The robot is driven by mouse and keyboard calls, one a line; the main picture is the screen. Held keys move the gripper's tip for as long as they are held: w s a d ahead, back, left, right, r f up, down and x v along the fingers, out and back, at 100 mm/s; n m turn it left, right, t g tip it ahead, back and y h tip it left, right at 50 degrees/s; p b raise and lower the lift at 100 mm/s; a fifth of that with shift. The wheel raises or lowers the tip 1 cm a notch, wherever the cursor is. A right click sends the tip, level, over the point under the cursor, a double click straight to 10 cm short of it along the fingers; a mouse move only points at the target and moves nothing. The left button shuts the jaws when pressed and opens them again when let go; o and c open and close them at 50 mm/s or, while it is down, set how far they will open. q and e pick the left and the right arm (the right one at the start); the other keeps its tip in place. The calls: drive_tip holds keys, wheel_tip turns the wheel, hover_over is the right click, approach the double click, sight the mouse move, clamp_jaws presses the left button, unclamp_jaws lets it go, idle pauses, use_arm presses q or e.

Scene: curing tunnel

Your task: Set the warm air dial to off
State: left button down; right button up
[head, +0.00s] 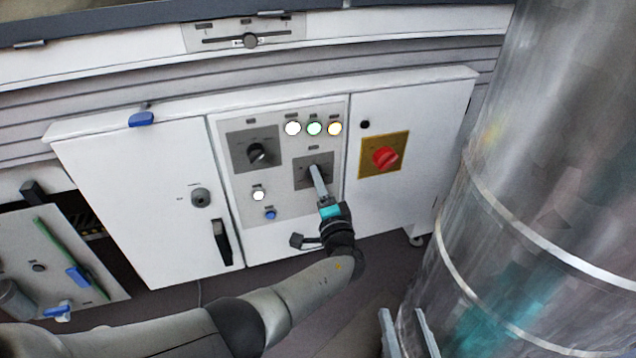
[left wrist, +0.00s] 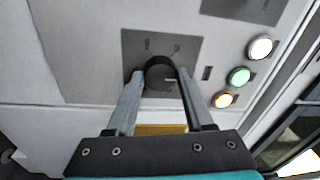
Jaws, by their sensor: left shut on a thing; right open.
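A black round dial (left wrist: 160,74) sits on a grey square plate (left wrist: 132,46) in the left wrist view; a short pale mark on it points right in that picture. Small labels around it are too small to read. My left gripper (head: 315,168) is shut on this dial, one finger on each side. In the head view the plate (head: 301,181) shows at the lower right of the control panel, and the gripper hides the dial. A second black dial (head: 257,153) is up and left of it. My right gripper (head: 405,318) is open and empty at the bottom edge.
White, green and amber lamps (head: 314,128) glow above the held dial. A red rotary switch (head: 386,157) on a yellow plate is to its right. A large metal cylinder (head: 540,180) fills the right side. A slider (head: 250,41) is above the cabinet.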

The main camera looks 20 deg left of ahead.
use_arm(q)
drive_tip(key=n, duration=0.8)
drive_tip(key=n+g+y, duration=0.1)
drive_tip(key=n, duration=0.8)
drive_tip(key=n+g, duration=0.1)
drive_tip(key=n, duration=0.7)
drive_tip(key=shift+w+d+r, duration=0.15)
drive_tip(key=shift+w+r, duration=0.05)
drive_tip(key=shift+w, duration=0.05)
drive_tip(key=shift+n, duration=0.3)
drive_tip(key=shift+c, duration=1.4)
unclamp_jaws()
drive_tip(key=shift+s+f, duration=0.1)
